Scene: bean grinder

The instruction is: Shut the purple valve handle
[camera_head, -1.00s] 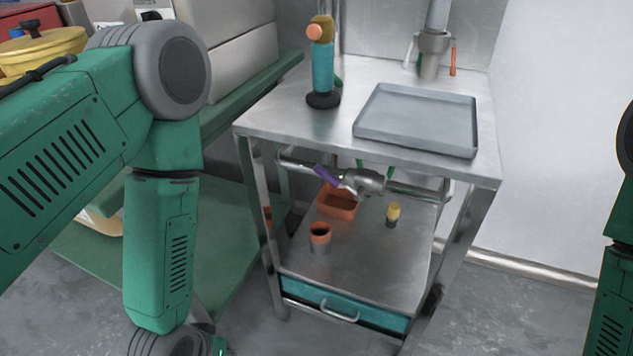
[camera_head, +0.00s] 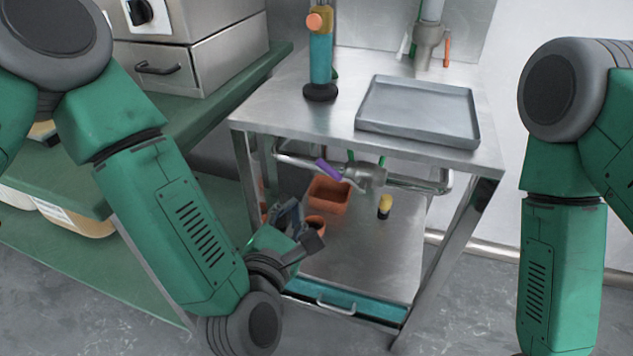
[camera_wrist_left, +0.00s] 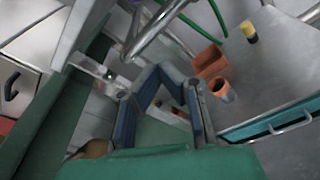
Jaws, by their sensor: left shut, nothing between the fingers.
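The purple valve handle (camera_head: 328,170) sits on a metal pipe valve (camera_head: 368,176) below the table top, slanting down to the right in the head view. My left gripper (camera_head: 306,226) is below and left of the handle, in front of the lower shelf, and apart from the handle.
A steel cart (camera_head: 290,115) carries a grey tray (camera_head: 420,108) and a teal device (camera_head: 320,62). Its lower shelf (camera_head: 378,245) holds an orange bin (camera_head: 329,194), a pot and a yellow-topped item (camera_head: 385,204). A cart leg (camera_head: 247,172) stands left of the handle.

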